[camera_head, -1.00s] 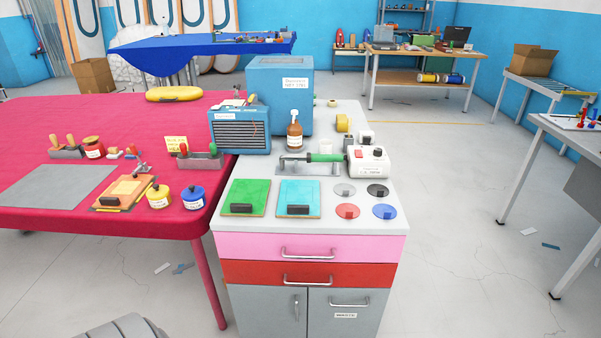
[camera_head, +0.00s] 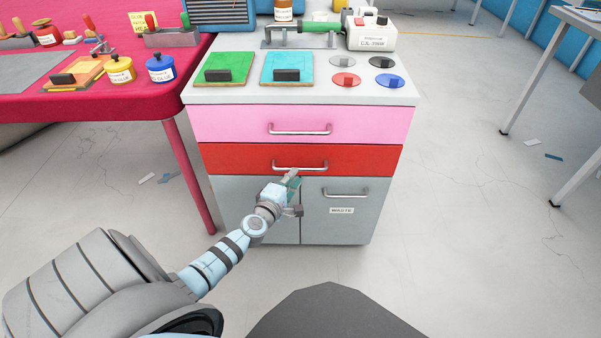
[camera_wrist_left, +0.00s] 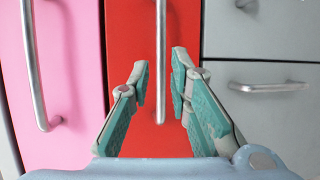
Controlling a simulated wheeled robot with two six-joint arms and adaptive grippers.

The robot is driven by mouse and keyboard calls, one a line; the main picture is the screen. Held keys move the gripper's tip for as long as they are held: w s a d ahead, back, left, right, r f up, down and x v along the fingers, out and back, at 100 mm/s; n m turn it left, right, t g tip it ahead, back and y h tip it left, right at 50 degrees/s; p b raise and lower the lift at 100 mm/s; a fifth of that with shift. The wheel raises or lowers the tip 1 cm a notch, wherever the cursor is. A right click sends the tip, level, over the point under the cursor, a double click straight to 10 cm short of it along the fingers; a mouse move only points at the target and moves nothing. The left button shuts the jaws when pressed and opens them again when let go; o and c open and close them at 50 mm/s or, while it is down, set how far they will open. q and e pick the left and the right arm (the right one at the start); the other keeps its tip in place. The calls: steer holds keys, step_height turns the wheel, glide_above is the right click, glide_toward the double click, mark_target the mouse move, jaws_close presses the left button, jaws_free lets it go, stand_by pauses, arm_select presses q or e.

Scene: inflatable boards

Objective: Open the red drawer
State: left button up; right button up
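The red drawer (camera_head: 240,158) is shut, below the pink drawer (camera_head: 235,121) in the grey cabinet. Its metal bar handle (camera_head: 315,167) runs along its front. My left gripper (camera_head: 292,177) is at the red drawer's handle, coming from below. In the left wrist view my left gripper (camera_wrist_left: 160,85) is open, its two teal-padded fingers apart. The red drawer's handle (camera_wrist_left: 161,40) lies between the fingertips in that picture, with no finger seen closed on it. Whether the fingertips reach around the bar is hard to tell. My right gripper is not in view.
Grey doors (camera_head: 345,222) with handles sit below the red drawer. A white worktop (camera_head: 300,95) holds green and cyan boards and coloured discs. A pink-red table (camera_head: 120,103) stands at the left.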

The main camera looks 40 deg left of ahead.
mark_target(300, 169)
arm_select(q)
steer(key=b+x, duration=0.1)
steer(key=x, duration=0.4)
steer(key=shift+s+f+b, duration=0.1)
steer(key=shift+f+b, duration=0.1)
steer(key=shift+b, duration=0.15)
steer(key=shift+w, duration=0.35)
jaws_close()
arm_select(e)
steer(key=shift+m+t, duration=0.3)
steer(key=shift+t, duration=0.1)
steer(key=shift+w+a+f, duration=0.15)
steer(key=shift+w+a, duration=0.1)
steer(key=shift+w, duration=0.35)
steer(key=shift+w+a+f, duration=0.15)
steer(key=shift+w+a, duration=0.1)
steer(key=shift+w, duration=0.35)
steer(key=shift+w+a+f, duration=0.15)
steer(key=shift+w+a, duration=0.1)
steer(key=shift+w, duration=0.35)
